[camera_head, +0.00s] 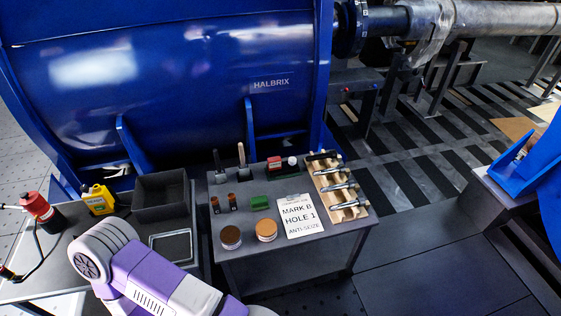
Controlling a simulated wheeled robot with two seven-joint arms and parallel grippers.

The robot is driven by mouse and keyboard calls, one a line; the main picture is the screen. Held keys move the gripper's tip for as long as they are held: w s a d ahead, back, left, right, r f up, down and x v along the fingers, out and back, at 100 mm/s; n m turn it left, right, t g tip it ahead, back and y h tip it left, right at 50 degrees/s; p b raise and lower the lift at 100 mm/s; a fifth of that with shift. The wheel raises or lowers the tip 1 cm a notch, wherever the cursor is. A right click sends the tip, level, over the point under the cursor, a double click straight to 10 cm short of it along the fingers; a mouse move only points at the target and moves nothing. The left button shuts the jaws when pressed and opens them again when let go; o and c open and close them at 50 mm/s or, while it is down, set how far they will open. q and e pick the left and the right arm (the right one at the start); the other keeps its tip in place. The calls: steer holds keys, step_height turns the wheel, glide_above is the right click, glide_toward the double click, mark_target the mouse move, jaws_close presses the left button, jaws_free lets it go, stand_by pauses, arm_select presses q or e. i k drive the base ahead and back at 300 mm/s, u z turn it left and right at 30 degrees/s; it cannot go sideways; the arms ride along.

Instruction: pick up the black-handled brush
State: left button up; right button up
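A brush with a black handle (217,160) stands upright near the back left corner of the small grey table (262,254). Its lower end is too small and dark to make out. A second upright tool with a paler handle (241,155) stands just to its right, a small gap apart. A purple and white link of my arm crosses the bottom left of the view, in front of the table. Neither of my grippers shows in the view.
A dark bin (160,197) stands left. The blue motor (180,80) rises behind.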

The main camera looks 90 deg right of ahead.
mark_target(216, 156)
steer(key=z, duration=1.45)
steer(key=i, duration=0.15)
